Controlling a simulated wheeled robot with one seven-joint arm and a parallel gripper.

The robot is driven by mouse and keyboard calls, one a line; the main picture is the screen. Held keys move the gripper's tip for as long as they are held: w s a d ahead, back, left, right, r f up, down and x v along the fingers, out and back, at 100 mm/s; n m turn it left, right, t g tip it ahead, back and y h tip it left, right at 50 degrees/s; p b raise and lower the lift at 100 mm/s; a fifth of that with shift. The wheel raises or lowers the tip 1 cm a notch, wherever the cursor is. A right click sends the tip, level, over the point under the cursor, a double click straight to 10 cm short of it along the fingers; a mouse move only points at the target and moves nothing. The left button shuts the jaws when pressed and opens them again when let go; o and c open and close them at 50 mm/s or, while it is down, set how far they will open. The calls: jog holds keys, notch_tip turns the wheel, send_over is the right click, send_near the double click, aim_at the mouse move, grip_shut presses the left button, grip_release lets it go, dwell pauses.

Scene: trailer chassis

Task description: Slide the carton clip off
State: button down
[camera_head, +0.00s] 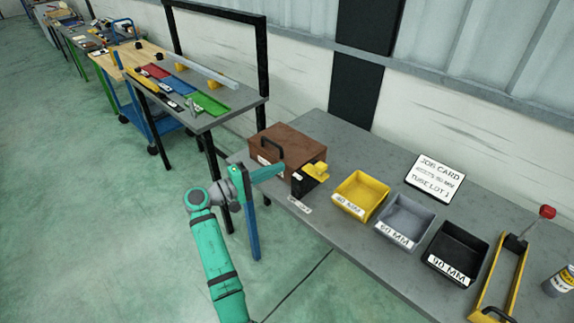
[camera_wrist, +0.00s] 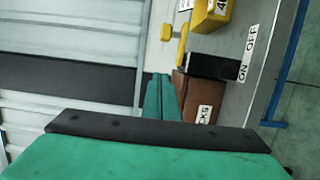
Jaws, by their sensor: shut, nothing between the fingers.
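No part is plainly marked as the carton clip, and I cannot tell which piece it is. A brown box (camera_head: 297,143) with a dark handle stands at the near left of the grey bench; it also shows in the wrist view (camera_wrist: 188,92), partly behind the fingers. Beside it is a black block (camera_head: 306,187) with a yellow top part (camera_head: 315,169), and the block is also in the wrist view (camera_wrist: 212,67). My gripper (camera_head: 281,169) is shut and empty, in front of the brown box, pointing towards the black block. In the wrist view its green fingers (camera_wrist: 160,90) lie together. Contact cannot be told.
An ON/OFF label (camera_head: 299,205) lies at the bench edge. Yellow (camera_head: 351,208), grey (camera_head: 399,240) and black (camera_head: 446,268) bins stand to the right. A job card (camera_head: 435,178) stands behind them. A yellow lever tool (camera_head: 485,284) is farther right. Bare bench (camera_head: 345,145) lies behind.

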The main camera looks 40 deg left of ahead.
jog(key=shift+v, duration=0.9)
